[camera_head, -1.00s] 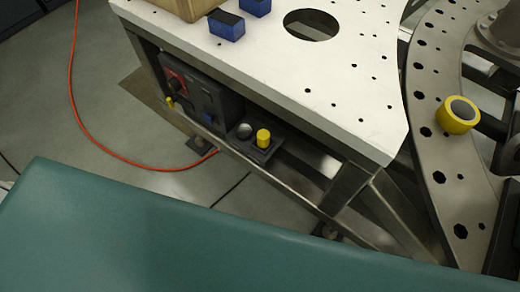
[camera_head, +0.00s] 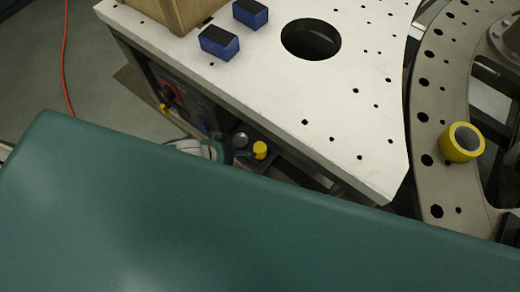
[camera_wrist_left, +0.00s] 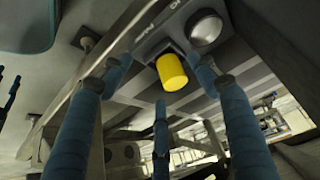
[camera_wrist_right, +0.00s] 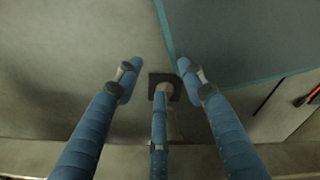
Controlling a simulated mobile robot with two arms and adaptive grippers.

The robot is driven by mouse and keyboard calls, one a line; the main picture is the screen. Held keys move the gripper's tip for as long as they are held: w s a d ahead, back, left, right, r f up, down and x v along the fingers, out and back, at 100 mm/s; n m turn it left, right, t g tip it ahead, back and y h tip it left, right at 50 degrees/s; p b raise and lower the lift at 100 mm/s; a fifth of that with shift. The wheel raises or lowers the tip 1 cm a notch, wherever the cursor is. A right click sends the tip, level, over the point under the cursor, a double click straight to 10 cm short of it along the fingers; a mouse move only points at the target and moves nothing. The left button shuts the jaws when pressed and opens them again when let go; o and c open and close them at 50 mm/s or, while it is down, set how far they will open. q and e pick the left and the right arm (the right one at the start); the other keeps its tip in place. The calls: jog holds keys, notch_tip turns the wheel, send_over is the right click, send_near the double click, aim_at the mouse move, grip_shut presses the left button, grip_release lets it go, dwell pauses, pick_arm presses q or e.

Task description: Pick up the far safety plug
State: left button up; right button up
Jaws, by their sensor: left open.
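A yellow safety plug (camera_head: 260,150) stands beside a round grey knob (camera_head: 240,140) on a small ledge under the white table's edge. The same plug (camera_wrist_left: 171,72) shows in the left wrist view, seated in a dark holder, with the knob (camera_wrist_left: 206,28) to its right. My left gripper (camera_wrist_left: 158,80) is open, its blue fingers spread around the plug's outline; I cannot tell whether they touch it. In the head view only part of the left gripper (camera_head: 215,150) shows, left of the plug. My right gripper (camera_wrist_right: 160,70) is open and empty above the floor.
A yellow cylinder (camera_head: 461,142) sits on the curved metal plate (camera_head: 429,110). Two blue blocks (camera_head: 219,42) and a box (camera_head: 165,12) rest on the white table (camera_head: 270,85). A control panel (camera_head: 190,105) with a small yellow part lies left of the plug.

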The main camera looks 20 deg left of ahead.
aim_at(259, 148)
pick_arm(q)
jog(key=w+d, duration=0.2)
jog(key=w, duration=0.2)
jog(key=shift+w+d+p, duration=0.25)
jog(key=shift+d+p, duration=0.05)
jog(key=shift+d, duration=0.1)
jog(key=shift+w+d+r, duration=0.1)
jog(key=shift+w+d, duration=0.2)
jog(key=shift+w, duration=0.25)
jog(key=x, duration=0.5)
jog(key=shift+s, duration=0.2)
jog(key=shift+c, duration=0.5)
jog(key=c, duration=1.1)
jog(key=shift+c, duration=0.2)
